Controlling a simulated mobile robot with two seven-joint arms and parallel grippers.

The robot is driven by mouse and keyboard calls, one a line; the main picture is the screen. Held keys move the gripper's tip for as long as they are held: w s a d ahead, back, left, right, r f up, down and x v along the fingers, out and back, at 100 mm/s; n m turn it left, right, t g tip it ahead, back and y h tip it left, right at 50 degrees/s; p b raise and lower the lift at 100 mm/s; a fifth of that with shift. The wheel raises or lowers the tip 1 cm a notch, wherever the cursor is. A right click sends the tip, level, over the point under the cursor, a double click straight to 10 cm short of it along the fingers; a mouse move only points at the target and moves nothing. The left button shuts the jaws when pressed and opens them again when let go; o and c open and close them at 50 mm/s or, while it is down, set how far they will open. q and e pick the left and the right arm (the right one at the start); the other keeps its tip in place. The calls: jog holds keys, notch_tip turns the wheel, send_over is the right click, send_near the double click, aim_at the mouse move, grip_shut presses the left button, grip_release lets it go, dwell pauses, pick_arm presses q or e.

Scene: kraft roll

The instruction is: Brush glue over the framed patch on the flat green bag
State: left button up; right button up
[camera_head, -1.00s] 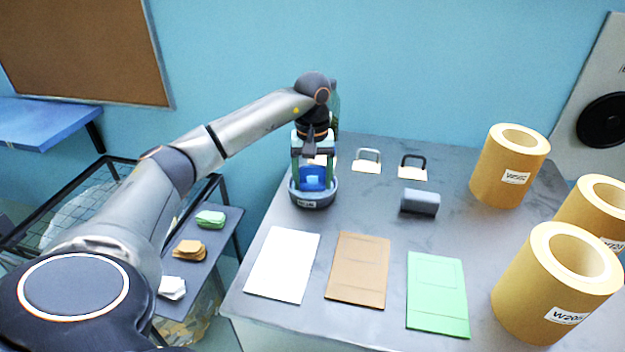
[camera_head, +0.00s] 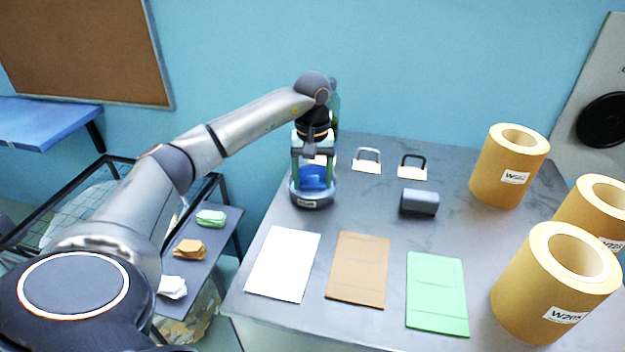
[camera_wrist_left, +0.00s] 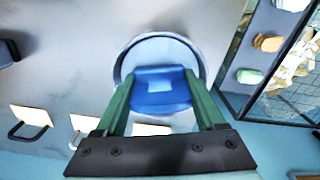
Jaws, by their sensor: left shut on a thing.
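The flat green bag (camera_head: 437,293) lies on the table at the front, with a framed patch outlined near its top. My left gripper (camera_head: 314,172) points down over the round grey pot (camera_head: 312,194) at the back left of the table. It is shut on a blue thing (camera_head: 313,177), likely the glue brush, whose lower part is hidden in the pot. In the left wrist view the green fingers hold the blue thing (camera_wrist_left: 162,90) inside the pot's rim (camera_wrist_left: 122,62). My right gripper is not in view.
A white bag (camera_head: 283,264) and a brown bag (camera_head: 358,269) lie left of the green one. A dark grey block (camera_head: 419,202), handle pieces (camera_head: 413,168) and large kraft rolls (camera_head: 510,165) stand around. A side shelf (camera_head: 212,248) holds small folded stacks. Table between pot and bags is clear.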

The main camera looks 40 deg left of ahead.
aim_at(312, 169)
pick_arm(q)
jog(key=shift+r, duration=3.45)
